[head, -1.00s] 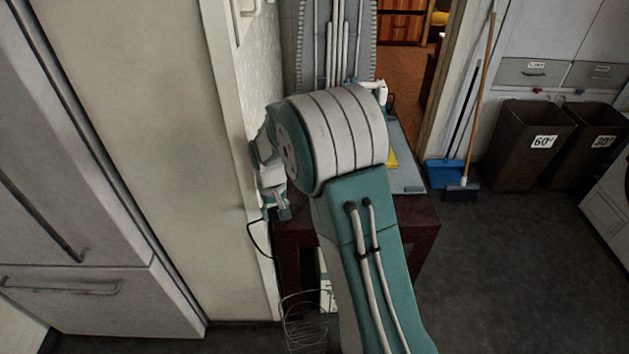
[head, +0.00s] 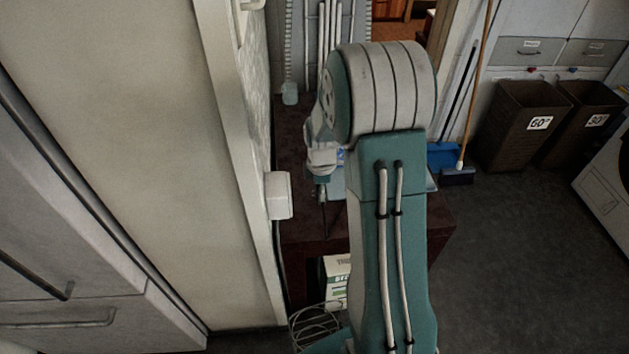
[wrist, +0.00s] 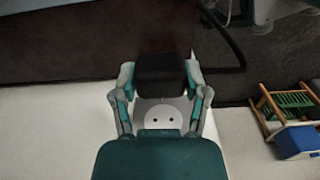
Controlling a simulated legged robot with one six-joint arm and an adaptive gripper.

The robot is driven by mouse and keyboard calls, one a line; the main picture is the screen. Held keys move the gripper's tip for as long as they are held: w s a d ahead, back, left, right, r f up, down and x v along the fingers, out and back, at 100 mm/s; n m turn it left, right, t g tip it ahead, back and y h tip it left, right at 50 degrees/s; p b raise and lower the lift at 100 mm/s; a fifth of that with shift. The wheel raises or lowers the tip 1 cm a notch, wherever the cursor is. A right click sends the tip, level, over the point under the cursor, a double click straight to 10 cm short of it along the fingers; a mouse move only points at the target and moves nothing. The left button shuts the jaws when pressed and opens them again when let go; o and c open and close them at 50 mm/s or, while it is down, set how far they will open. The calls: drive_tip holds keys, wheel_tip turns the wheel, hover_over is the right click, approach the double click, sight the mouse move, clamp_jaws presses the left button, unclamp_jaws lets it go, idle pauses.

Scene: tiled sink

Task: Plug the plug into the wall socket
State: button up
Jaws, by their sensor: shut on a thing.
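My gripper (wrist: 160,78) is shut on a black plug (wrist: 160,80) in the wrist view, one finger on each side of it. A black cord (wrist: 238,50) curves at the right of the plug. Below the plug in that view, between the fingers, is the round white face of the wall socket (wrist: 158,119) with two dark holes. The plug appears apart from these holes. In the head view the white socket box (head: 280,195) is on the wall edge. My gripper (head: 322,188) is to its right, small and partly hidden by my arm; the plug cannot be made out there.
A dark red table (head: 310,236) stands right of the socket, partly behind my arm, with a white box (head: 338,280) under it. A wire basket (head: 316,322) is on the floor. Brown bins (head: 522,125) and a broom (head: 473,110) are farther right. The floor at right is clear.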

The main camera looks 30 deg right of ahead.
drive_tip(key=shift+s+d, duration=0.1)
drive_tip(key=shift+d, duration=0.5)
drive_tip(key=w+a, duration=0.2)
drive_tip(key=a, duration=0.4)
drive_tip(key=shift+w, duration=0.15)
drive_tip(key=shift+w+a, duration=0.2)
drive_tip(key=shift+a, duration=0.25)
idle(2.1)
drive_tip(key=o, duration=1.1)
drive_tip(key=shift+o, duration=0.2)
wheel_tip(320, 180, up, 12)
drive_tip(key=shift+w, duration=0.1)
